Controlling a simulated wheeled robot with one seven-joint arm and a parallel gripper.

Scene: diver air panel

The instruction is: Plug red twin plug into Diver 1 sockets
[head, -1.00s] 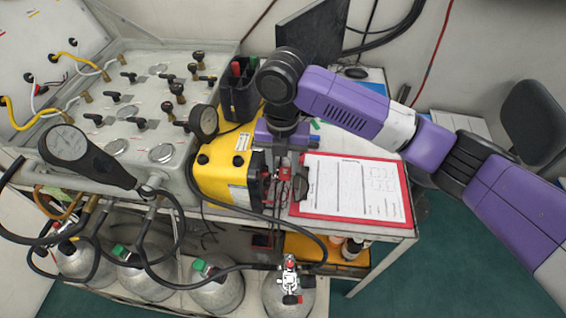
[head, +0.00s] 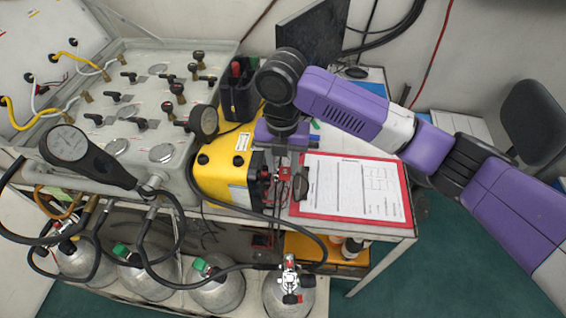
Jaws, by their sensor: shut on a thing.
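The yellow unit (head: 227,160) stands on the table with its dark front panel (head: 257,182) facing right. Small red and dark fittings sit on that panel, too small to tell which are the Diver 1 sockets. My gripper (head: 284,170) points down just to the right of the panel. It is shut on the red twin plug (head: 284,175), which shows only as small red parts at the fingertips. The plug is close to the panel; I cannot tell whether its pins touch or enter the sockets.
A red clipboard (head: 352,218) with a paper form lies just right of my gripper. A grey valve panel (head: 130,100) and a black gauge (head: 80,150) stand to the left. A dark holder (head: 238,98) stands behind the yellow unit. Gas cylinders (head: 217,290) and hoses are below.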

